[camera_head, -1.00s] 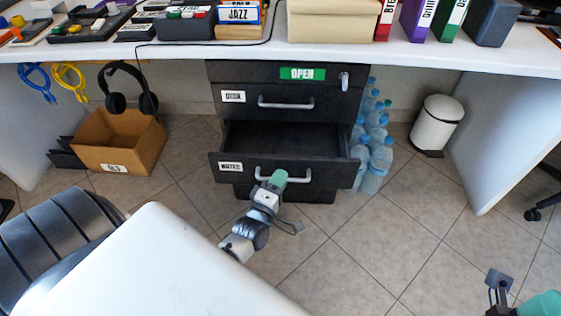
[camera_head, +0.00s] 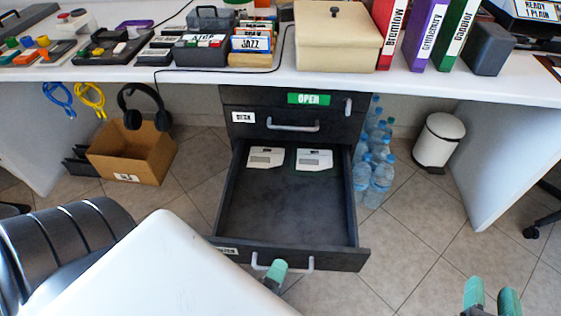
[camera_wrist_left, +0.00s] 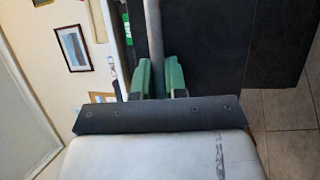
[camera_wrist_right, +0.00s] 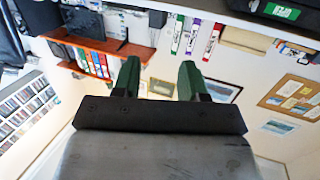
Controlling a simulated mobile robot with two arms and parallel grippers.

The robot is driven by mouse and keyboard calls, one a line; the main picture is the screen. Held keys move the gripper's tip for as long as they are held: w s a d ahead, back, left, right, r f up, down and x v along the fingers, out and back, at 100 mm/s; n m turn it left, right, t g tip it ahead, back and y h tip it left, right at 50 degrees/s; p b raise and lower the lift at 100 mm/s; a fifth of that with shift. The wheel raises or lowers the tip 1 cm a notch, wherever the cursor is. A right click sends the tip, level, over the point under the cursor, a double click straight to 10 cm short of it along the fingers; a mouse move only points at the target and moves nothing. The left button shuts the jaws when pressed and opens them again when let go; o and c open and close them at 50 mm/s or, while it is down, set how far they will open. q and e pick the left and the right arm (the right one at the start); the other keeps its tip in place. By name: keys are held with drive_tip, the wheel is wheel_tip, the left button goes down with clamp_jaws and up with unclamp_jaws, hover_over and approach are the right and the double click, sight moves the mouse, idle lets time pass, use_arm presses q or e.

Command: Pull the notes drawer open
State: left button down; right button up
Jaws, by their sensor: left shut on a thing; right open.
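The notes drawer (camera_head: 315,215) is the lower drawer of the black cabinet under the desk. It is pulled far out, and its floor shows. Two white label-bearing items (camera_head: 314,159) lie at its back. My left gripper (camera_head: 276,270) is at the drawer's grey handle (camera_head: 300,266). In the left wrist view the green fingers (camera_wrist_left: 158,78) are shut on the grey handle bar (camera_wrist_left: 154,40). My right gripper (camera_head: 490,298) is open and empty at the lower right, apart from the cabinet.
The upper drawer (camera_head: 255,122) is shut, below a green OPEN label (camera_head: 309,98). A cardboard box (camera_head: 135,155) stands left, water bottles (camera_head: 380,175) and a white bin (camera_head: 438,140) right. A white surface (camera_head: 160,265) fills the lower left.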

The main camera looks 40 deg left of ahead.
use_arm(q)
drive_tip(key=shift+s+d, duration=0.45)
drive_tip(key=shift+s, duration=0.35)
use_arm(e)
drive_tip(key=shift+s+d+f+g, duration=0.1)
drive_tip(key=shift+d+f+g, duration=0.05)
drive_tip(key=shift+f+g, duration=0.3)
use_arm(q)
drive_tip(key=c, duration=1.2)
unclamp_jaws()
drive_tip(key=v, duration=1)
drive_tip(key=shift+s+p, duration=0.35)
drive_tip(key=shift+s, duration=0.05)
use_arm(e)
drive_tip(key=shift+s+d+f+g+h, duration=0.1)
drive_tip(key=shift+s+f+g+h, duration=0.05)
drive_tip(key=shift+f+g, duration=0.25)
drive_tip(key=shift+s+d+f+g+h, duration=0.1)
drive_tip(key=shift+f+g+h, duration=0.05)
drive_tip(key=shift+f+g, duration=0.15)
